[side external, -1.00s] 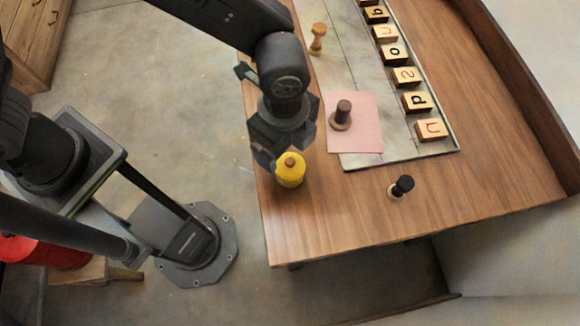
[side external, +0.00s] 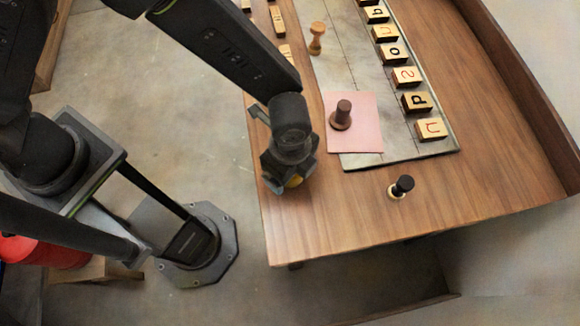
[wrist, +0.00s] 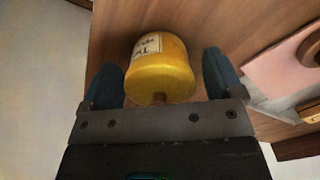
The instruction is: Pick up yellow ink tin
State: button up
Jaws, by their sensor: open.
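The yellow ink tin (wrist: 163,75) stands on the wooden table near its left edge. In the wrist view it has a pale label and a brown knob, and it sits between my two fingers. The fingers also show in the wrist view (wrist: 165,80), with a gap visible beside the tin.
A pink sheet (side external: 365,136) with a dark-handled stamp (side external: 342,114) lies right of my gripper, on a grey slab (side external: 400,158). A black-topped stamp (side external: 401,186) stands nearer the front. Letter blocks (side external: 416,102) line the slab's right side. The front table top is mostly clear.

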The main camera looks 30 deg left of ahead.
jog(key=shift+c, duration=0.2)
jog(key=c, duration=1)
jog(key=shift+c, duration=0.4)
